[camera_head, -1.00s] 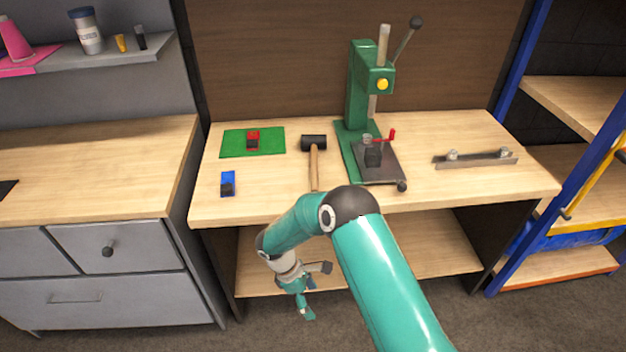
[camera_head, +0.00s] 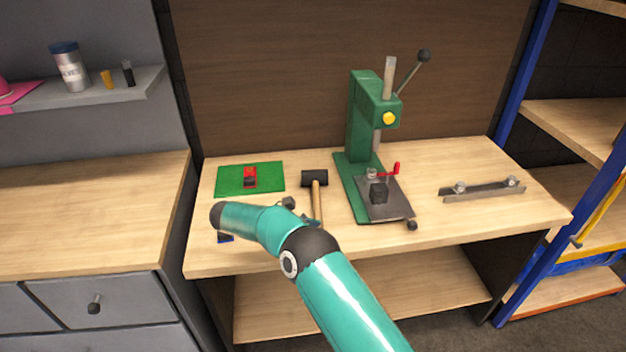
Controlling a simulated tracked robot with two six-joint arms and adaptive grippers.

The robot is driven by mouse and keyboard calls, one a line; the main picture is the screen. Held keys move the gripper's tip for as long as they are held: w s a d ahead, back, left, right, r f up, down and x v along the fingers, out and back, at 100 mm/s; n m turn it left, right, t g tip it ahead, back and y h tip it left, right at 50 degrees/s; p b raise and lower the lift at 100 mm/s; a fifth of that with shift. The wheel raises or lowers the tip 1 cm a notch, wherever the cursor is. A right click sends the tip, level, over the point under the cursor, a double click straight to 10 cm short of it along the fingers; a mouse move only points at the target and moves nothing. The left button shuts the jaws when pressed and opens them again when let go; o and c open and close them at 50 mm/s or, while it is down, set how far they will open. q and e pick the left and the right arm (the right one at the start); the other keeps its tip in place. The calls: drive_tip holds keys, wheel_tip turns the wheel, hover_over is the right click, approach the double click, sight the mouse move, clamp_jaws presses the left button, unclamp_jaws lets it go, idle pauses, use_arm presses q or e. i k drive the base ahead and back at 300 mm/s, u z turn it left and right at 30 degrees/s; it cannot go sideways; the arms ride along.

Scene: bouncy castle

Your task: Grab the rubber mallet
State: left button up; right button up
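The rubber mallet (camera_head: 315,179) lies on the wooden workbench (camera_head: 455,219) with its black head at the back and its light wooden handle pointing towards me. The lower end of the handle is partly hidden by my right arm (camera_head: 268,228). This arm reaches in from the bottom right and bends left over the front of the bench. Its gripper is hidden behind the arm links; only a small grey part of the wrist shows just left of the mallet handle. My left gripper is out of view.
A green press (camera_head: 365,130) stands right of the mallet. A green mat (camera_head: 230,180) with a red object (camera_head: 250,177) lies to the left. A metal bar (camera_head: 484,191) lies at the right.

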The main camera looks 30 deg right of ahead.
sight(316, 177)
drive_tip(key=u, duration=0.1)
drive_tip(key=i, duration=1.1)
drive_tip(key=z, duration=0.4)
